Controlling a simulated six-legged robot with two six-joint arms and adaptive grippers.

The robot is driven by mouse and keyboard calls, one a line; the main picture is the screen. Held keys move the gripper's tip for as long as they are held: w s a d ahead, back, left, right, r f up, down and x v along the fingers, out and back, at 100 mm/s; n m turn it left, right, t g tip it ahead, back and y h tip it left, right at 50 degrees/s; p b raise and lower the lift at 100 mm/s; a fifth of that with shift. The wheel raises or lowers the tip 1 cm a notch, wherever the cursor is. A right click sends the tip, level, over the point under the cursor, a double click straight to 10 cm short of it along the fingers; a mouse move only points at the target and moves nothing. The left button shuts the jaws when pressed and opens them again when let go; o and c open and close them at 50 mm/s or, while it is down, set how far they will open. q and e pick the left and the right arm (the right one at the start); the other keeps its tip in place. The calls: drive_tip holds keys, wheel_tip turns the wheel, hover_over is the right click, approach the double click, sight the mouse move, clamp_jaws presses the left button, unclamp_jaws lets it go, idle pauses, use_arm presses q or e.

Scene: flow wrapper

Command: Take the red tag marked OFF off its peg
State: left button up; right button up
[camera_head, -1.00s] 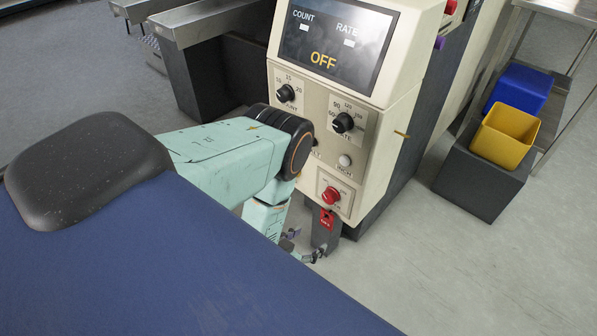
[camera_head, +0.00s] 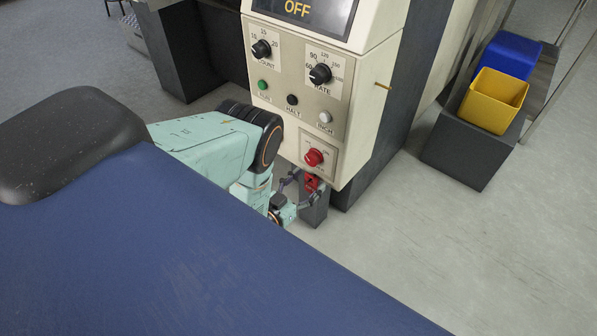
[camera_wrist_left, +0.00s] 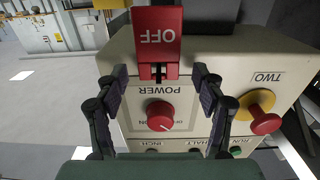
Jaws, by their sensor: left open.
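The red tag marked OFF (camera_head: 311,182) hangs under the red power knob on the front of the cream machine. In the left wrist view the tag (camera_wrist_left: 157,30) is upside down at the top centre, with a slotted end nearest the power knob. The peg is hard to make out there. My left gripper (camera_head: 304,187) is open at the tag, one finger on each side. In the wrist view its fingertips (camera_wrist_left: 160,73) stand apart from the tag's slotted end, with a gap on both sides. My right gripper is not in view.
The red power knob (camera_wrist_left: 160,116) lies between my left fingers in the wrist view. A red and yellow knob (camera_wrist_left: 262,113) sits to the right. The machine's control panel (camera_head: 285,118) is close above. Yellow (camera_head: 492,100) and blue (camera_head: 508,60) bins stand at right; floor is clear in front.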

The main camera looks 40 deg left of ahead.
use_arm(q)
drive_tip(key=shift+w, duration=0.3)
drive_tip(key=shift+c, duration=0.4)
drive_tip(key=c, duration=1.1)
drive_tip(key=shift+c, duration=0.2)
drive_tip(key=shift+r+p, duration=0.45)
drive_tip(key=s+p, duration=0.2)
drive_tip(key=s, duration=0.7)
drive_tip(key=shift+a+p, duration=0.3)
drive_tip(key=shift+p, duration=0.1)
idle(1.0)
idle(0.6)
